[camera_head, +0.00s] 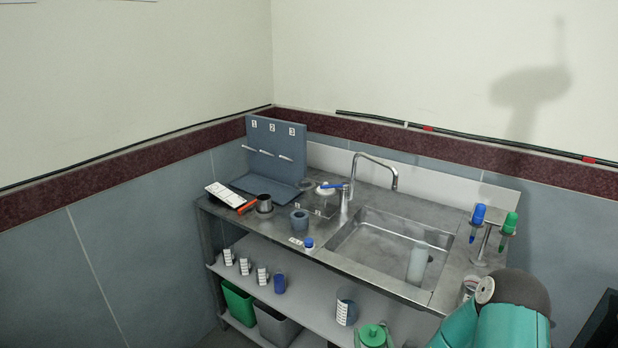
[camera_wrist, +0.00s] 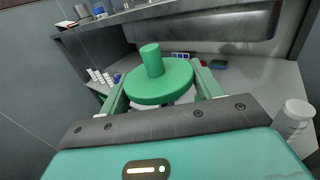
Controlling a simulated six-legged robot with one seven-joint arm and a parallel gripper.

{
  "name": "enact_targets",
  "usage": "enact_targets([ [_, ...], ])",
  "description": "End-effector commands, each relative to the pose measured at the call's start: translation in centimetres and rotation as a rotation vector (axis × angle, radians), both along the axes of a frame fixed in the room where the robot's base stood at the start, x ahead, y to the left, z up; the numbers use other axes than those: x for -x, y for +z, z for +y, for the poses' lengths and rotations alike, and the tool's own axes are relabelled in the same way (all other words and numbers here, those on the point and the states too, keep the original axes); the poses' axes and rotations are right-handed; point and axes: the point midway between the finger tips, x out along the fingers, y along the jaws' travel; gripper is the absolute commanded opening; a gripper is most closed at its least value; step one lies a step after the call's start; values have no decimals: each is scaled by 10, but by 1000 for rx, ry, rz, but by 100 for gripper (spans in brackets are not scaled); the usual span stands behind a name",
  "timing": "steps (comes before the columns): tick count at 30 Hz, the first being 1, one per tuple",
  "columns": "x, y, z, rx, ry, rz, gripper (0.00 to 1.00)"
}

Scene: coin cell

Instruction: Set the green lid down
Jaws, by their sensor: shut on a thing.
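The green lid (camera_wrist: 165,88) is a round disc with an upright cylindrical knob. My gripper (camera_wrist: 160,76) is shut on it, one finger on each side of the disc. The lid looks about level, knob up. In the head view the lid (camera_head: 372,332) shows at the bottom edge, in front of the lower shelf, with the gripper partly cut off by the frame.
Green (camera_head: 238,303) and grey (camera_head: 275,325) bins sit below.

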Motion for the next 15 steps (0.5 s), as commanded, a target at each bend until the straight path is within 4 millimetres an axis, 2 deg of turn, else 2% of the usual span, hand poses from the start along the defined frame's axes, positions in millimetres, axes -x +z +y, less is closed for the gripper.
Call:
enact_targets([
  [4,-6,-16,16,-6,-16,1,38],
  [15,-6,-14,13,-4,-17,0,38],
])
